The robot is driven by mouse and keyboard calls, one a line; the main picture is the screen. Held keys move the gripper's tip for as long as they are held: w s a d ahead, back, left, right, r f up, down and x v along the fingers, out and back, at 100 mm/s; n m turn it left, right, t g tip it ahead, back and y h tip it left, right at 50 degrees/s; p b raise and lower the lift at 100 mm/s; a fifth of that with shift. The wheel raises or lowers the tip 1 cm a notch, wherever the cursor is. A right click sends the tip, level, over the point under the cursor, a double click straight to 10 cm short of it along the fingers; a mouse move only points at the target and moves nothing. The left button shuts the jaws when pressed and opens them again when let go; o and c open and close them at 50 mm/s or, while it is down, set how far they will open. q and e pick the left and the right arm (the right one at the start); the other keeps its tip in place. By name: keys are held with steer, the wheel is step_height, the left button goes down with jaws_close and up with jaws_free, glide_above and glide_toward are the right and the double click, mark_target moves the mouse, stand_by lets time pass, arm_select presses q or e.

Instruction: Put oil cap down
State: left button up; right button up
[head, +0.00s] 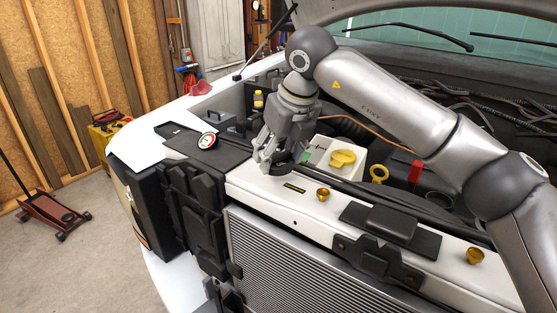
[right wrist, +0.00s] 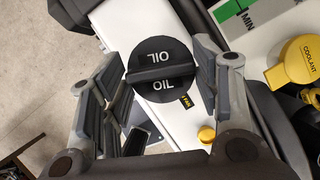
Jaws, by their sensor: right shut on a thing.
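The oil cap (right wrist: 160,52) is a black round cap with a raised bar and white OIL lettering, seen from above in the right wrist view. My right gripper (right wrist: 161,78) has a finger on each side of it and is shut on it. In the head view the right gripper (head: 270,156) points down over the white front panel (head: 247,184), left of the coolant tank. The dark cap (head: 284,169) shows there low by the fingers, partly hidden. I cannot tell whether it touches the panel. My left gripper is not in view.
A white tank (head: 322,146) with a yellow coolant cap (head: 343,158) stands just right of the gripper. A yellow dipstick ring (head: 379,173) and gold knobs (head: 323,194) are nearby. A round gauge (head: 207,141) lies on the left. The radiator (head: 300,265) is in front.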

mark_target(279, 163)
step_height(279, 163, down, 2)
steer(key=shift+a+f+p, duration=0.15)
steer(key=shift+p, duration=0.6)
steer(key=shift+w+f, duration=0.1)
steer(key=shift+f, duration=0.65)
steer(key=o, duration=1)
steer(key=shift+r, duration=0.1)
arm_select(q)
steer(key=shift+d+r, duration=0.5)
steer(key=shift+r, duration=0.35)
